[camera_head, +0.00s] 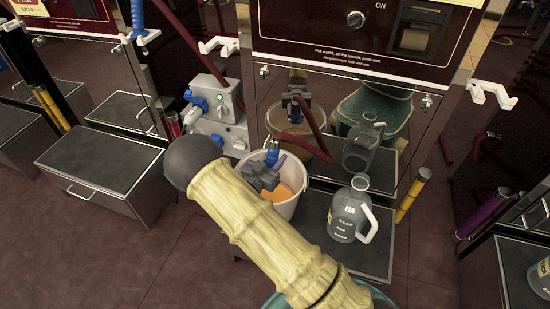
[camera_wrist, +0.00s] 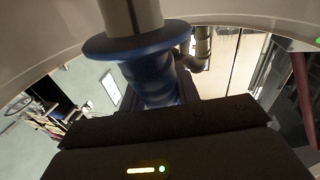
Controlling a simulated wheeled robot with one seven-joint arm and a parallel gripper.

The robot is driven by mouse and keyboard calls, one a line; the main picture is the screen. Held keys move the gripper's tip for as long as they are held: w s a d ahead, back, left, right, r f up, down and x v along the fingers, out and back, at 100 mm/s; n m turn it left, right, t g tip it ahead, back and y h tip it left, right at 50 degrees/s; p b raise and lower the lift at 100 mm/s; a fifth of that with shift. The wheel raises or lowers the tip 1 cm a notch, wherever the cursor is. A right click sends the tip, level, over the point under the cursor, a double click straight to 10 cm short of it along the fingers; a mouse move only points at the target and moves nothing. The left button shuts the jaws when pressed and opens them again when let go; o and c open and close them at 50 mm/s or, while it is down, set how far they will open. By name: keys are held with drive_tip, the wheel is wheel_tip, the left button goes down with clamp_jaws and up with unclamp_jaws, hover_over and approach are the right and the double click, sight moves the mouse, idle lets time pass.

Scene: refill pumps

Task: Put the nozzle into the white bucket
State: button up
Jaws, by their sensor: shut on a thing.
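The white bucket (camera_head: 297,203) stands on a dark platform and holds orange liquid. My gripper (camera_head: 265,172), grey, is at the left side of its mouth and shut on the blue nozzle (camera_head: 272,157). In the wrist view the nozzle's blue body (camera_wrist: 150,75) rises from between the dark jaws, with a wide collar and a metal spout above it. The bucket's pale curved wall (camera_wrist: 40,42) spans the top of that view behind the spout. The spout's tip is out of view. My arm hides part of the bucket's left side in the head view.
A clear jug (camera_head: 345,218) with a white handle stands right of the bucket on the platform (camera_head: 372,262). The shiny cabinet panel behind reflects the bucket and jug. A grey pump box (camera_head: 215,110) with blue fittings is behind left. A dark bench (camera_head: 100,160) stands at left.

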sight(273, 158)
drive_tip(key=shift+s+d+f+p, duration=0.2)
drive_tip(key=shift+s+f, duration=0.2)
drive_tip(key=shift+f, duration=0.35)
drive_tip(key=shift+s+d+f+p, duration=0.1)
drive_tip(key=shift+s+d+f, duration=0.1)
drive_tip(key=shift+s+f, duration=0.4)
drive_tip(key=shift+w+f, duration=0.15)
drive_tip(key=shift+f, duration=0.3)
drive_tip(key=o, duration=1.2)
drive_tip(key=r+p, duration=0.2)
drive_tip(key=r, duration=0.1)
drive_tip(key=shift+w+a+n+p, duration=0.1)
drive_tip(key=shift+w+n+p, duration=0.2)
drive_tip(key=shift+p, duration=0.1)
wheel_tip(273, 158, up, 4)
drive_tip(key=shift+a+f+p, duration=0.15)
drive_tip(key=shift+f+p, duration=0.1)
drive_tip(key=shift+p, duration=1)
wheel_tip(273, 158, up, 9)
drive_tip(key=p, duration=0.6)
drive_tip(key=shift+p, duration=0.4)
drive_tip(key=shift+f, duration=0.1)
